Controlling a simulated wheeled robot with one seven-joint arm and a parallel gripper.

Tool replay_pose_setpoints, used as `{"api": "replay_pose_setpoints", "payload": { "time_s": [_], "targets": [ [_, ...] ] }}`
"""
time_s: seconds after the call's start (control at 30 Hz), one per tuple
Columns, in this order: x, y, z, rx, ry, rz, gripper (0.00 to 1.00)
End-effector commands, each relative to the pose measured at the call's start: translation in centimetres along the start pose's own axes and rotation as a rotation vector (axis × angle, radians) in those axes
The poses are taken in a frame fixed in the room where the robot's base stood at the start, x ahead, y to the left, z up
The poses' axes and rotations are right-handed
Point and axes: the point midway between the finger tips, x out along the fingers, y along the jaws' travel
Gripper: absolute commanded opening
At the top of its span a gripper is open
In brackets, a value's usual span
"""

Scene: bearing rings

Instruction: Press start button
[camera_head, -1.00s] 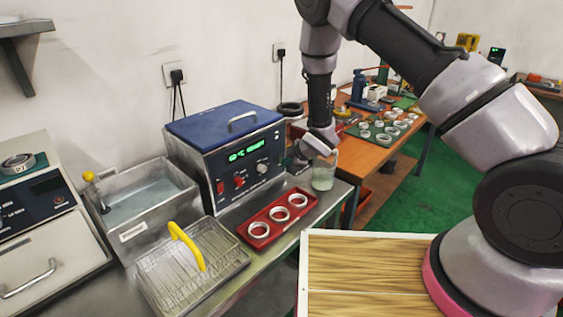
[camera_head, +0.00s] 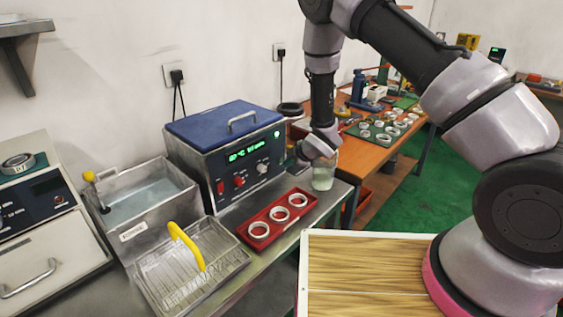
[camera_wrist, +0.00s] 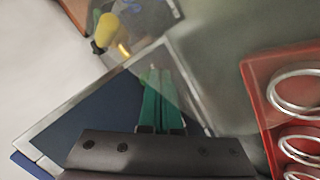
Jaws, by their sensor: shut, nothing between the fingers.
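The blue-lidded machine (camera_head: 225,150) stands on the bench against the wall. I cannot tell which control is the start button; my arm may hide part of the panel's right side. Whether the fingertips touch the panel is not clear.
A wire basket (camera_head: 190,270) with a yellow handle and a water-filled metal tank (camera_head: 150,200) are to the left.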

Motion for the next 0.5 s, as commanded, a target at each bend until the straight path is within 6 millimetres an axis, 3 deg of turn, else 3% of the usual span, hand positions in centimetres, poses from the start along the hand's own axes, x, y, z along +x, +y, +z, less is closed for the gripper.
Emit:
{"api": "replay_pose_setpoints", "payload": {
  "time_s": [0.23, 0.5],
  "targets": [
    [-0.2, -0.1, 0.1, 0.000, 0.000, 0.000, 0.00],
    [-1.9, -1.5, 1.5, 0.001, -0.001, -0.001, 0.00]
  ]
}}
